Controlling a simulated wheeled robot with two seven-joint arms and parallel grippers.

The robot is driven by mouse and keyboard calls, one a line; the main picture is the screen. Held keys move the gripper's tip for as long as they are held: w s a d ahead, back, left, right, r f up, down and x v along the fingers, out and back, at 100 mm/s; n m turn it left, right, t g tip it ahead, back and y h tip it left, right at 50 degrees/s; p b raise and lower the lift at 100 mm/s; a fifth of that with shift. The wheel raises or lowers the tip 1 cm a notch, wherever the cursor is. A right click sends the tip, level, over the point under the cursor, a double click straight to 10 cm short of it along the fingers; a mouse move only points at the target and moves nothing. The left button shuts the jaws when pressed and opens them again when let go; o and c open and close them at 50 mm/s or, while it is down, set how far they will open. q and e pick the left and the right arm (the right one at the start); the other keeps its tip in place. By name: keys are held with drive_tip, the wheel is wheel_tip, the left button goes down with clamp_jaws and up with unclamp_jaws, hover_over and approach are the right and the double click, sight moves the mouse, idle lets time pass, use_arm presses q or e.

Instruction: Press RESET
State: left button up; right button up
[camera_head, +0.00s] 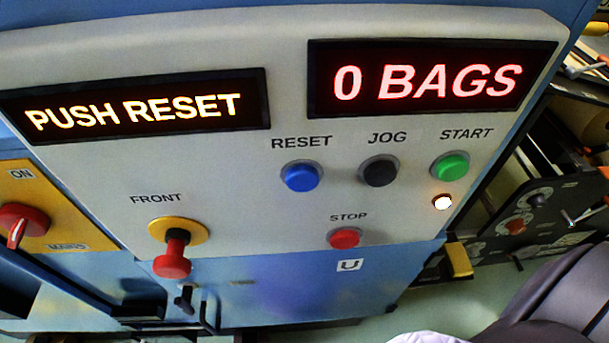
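The blue RESET button (302,176) sits on the pale sloped control panel (230,165), under its printed label RESET. The left display (135,108) reads PUSH RESET in yellow letters. The right display (430,80) reads 0 BAGS in red. Nothing covers the blue button. Neither of my grippers shows in the head view. A dark grey rounded shape at the lower right looks like part of my arm, but I cannot tell which.
Beside RESET are a black JOG button (379,171), a green START button (450,167), a lit white lamp (442,202) and a red STOP button (344,238). A red FRONT knob (173,258) projects at left. A red MAINS switch (22,221) is farther left.

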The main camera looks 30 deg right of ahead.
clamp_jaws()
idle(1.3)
